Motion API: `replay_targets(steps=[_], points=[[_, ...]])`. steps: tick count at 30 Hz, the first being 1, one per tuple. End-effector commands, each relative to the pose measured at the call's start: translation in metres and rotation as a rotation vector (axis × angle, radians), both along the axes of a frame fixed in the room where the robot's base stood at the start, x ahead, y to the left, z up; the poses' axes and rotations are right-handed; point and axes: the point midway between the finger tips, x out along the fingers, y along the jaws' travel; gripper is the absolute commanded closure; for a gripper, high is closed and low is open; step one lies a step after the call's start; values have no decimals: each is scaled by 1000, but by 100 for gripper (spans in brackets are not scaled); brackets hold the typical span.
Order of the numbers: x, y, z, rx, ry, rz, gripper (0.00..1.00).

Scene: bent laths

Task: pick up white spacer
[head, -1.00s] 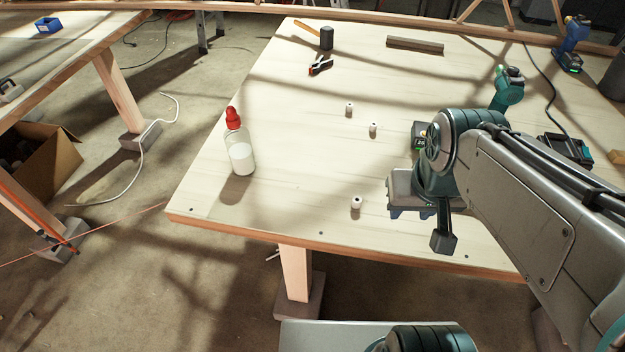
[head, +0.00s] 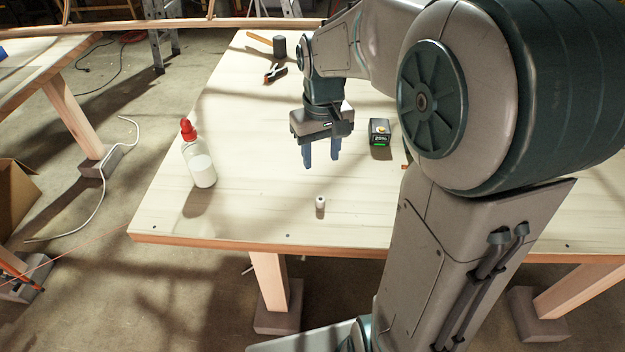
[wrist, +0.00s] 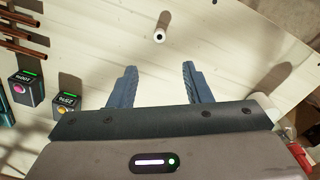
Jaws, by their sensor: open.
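A small white spacer (head: 320,204) stands on the pale wooden table (head: 235,215) near its front edge. It also shows in the wrist view (wrist: 159,36), beyond the fingertips and roughly centred between them. My gripper (head: 322,163) is open and empty, fingers pointing down, above the table and farther back than this spacer. In the wrist view the two blue fingers (wrist: 159,68) are spread apart with only bare tabletop between them. Two other white spacers from the earlier view are not visible now; my arm and gripper cover that area.
A bottle with a red cap (head: 198,160) stands left of my gripper. A battery (head: 380,133) sits to the right; the wrist view shows a second battery (wrist: 26,88) and brown rods (wrist: 22,30). A mallet (head: 279,47) and a clamp (head: 275,73) lie at the back.

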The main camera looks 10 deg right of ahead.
Motion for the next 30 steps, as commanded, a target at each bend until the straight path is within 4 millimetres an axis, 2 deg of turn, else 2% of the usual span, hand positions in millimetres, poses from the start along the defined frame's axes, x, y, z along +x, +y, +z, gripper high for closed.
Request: replay_targets(steps=[4, 12, 20, 30], points=[[3, 0, -18, 2, 11, 4, 55], [2, 0, -70, 2, 11, 4, 55], [2, 0, -90, 3, 8, 4, 55], [-2, -2, -135, 3, 9, 5, 55]])
